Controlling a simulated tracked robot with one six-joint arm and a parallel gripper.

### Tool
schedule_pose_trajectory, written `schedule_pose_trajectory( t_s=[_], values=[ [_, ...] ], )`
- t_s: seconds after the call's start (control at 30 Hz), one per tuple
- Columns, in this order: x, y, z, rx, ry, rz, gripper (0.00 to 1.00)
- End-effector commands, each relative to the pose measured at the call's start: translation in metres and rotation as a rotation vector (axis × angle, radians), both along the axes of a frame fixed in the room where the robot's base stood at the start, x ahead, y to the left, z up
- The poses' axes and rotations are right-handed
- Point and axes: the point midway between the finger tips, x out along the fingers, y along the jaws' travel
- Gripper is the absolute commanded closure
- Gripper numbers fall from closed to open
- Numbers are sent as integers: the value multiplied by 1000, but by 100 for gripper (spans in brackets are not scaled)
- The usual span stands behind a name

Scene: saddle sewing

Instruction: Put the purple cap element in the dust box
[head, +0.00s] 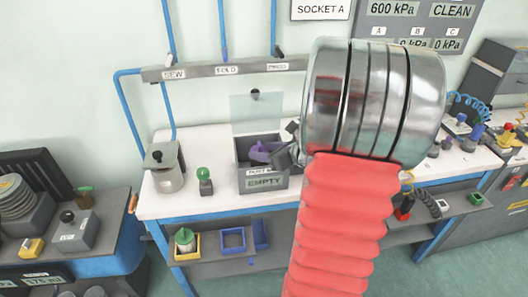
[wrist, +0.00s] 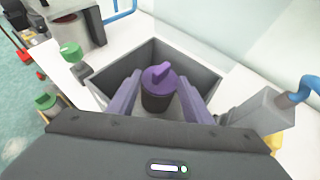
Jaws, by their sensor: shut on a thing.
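The purple cap element (wrist: 159,77) has a purple top with a raised ridge and a dark cylindrical body. It looks upright in the wrist view, between the two fingers of my gripper (wrist: 158,92), which is shut on it. The cap is over or inside the open grey box (wrist: 208,78); its exact height is hard to tell. In the head view, the box (head: 242,180) stands on the white bench with an "EMPTY" sign on its front. Purple shows at its opening (head: 262,150), beside my gripper (head: 287,153). My arm hides part of the box's right side.
A green-knobbed grey part (head: 205,181) and a metal canister (head: 164,169) stand left of the box. A clear panel (head: 256,110) rises behind it. A shelf below holds yellow and blue trays (head: 233,239). My arm covers the bench to the right.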

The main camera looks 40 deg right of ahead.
Motion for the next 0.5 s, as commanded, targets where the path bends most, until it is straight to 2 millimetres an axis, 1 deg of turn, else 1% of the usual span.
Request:
schedule_pose_trajectory(
  t_s=[0.5],
  values=[
    [0, 0, -9, 1, 0, 0, 78]
  ],
)
